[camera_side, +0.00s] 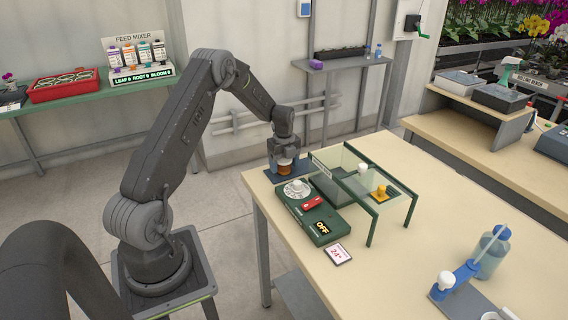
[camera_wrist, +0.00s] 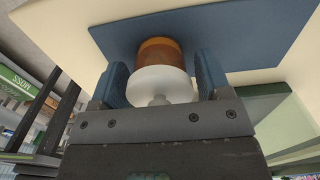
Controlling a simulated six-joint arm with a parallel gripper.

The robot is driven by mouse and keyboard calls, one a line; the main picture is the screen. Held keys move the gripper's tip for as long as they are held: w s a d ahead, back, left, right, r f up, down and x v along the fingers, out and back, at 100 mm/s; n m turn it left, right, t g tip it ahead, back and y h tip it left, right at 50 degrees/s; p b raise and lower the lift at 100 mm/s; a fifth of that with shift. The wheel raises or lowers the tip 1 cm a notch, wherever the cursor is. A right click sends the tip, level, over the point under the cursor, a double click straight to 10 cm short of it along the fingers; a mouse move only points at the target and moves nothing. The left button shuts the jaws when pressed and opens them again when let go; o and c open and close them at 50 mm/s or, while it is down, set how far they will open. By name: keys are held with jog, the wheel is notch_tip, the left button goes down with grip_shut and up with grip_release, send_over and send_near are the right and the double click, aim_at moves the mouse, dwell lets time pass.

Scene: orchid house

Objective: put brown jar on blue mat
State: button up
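The brown jar (camera_wrist: 162,54) is amber with a white knobbed lid. In the wrist view it is between the two fingers of my gripper (camera_wrist: 162,78), which come close to the lid on both sides. Whether they press on it I cannot tell. The blue mat (camera_wrist: 240,30) spreads under the jar, whose base lies within its outline. In the side view my gripper (camera_side: 285,153) points down over the jar (camera_side: 285,169), low over the mat (camera_side: 303,167) at the bench's far left corner. The jar looks upright; I cannot make out a gap under it.
A green unit with a dial and OFF display (camera_side: 321,227) and a glass-topped green frame (camera_side: 366,208) stand close to the mat. The bench's front middle is clear.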

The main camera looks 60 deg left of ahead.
jog(key=shift+o, duration=0.9)
notch_tip(320, 180, up, 12)
jog(key=shift+r, duration=0.1)
jog(key=s+d+r+n+t, duration=0.1)
jog(key=s+d+r+n, duration=0.25)
jog(key=d+r, duration=0.45)
jog(key=s+d+r+n+t, duration=0.15)
jog(key=d+r+n, duration=0.3)
jog(key=d, duration=0.55)
jog(key=s+d+r+n+t, duration=0.1)
jog(key=s+d+n+t, duration=0.2)
jog(key=s+d+n, duration=0.7)
jog(key=s+d, duration=0.4)
jog(key=s, duration=0.3)
jog(key=shift+s+d+r, duration=0.3)
jog(key=shift+s+d, duration=0.05)
